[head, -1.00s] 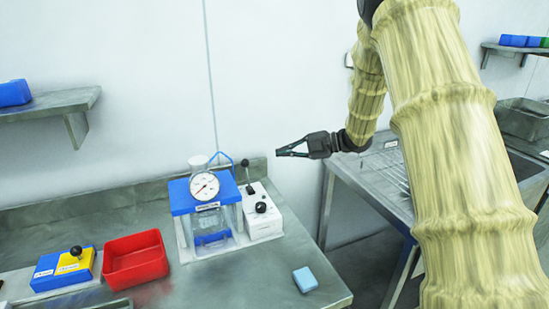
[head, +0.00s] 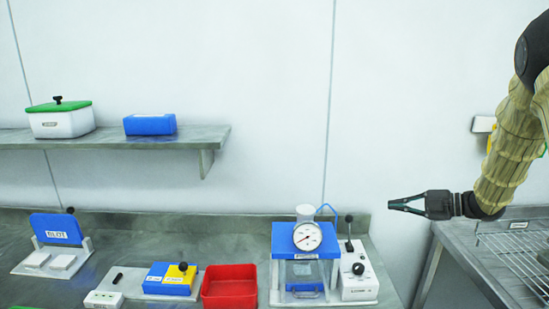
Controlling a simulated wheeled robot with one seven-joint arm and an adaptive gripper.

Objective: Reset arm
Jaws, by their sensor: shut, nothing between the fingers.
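My gripper (head: 405,204) is in the head view at the right, raised above the bench and pointing left. Its fingers are shut with nothing held. It is apart from everything, above and to the right of the blue-topped device with a round dial gauge (head: 307,237). My arm comes in from the right edge, its sleeve pale yellow.
A steel bench (head: 190,228) runs along the wall. On it are a red bin (head: 229,288), a blue and yellow block (head: 167,278), a blue tilted panel (head: 56,229) and a white lever box (head: 357,272). A wall shelf (head: 190,137) holds a green-lidded tub (head: 60,119) and a blue box (head: 150,125).

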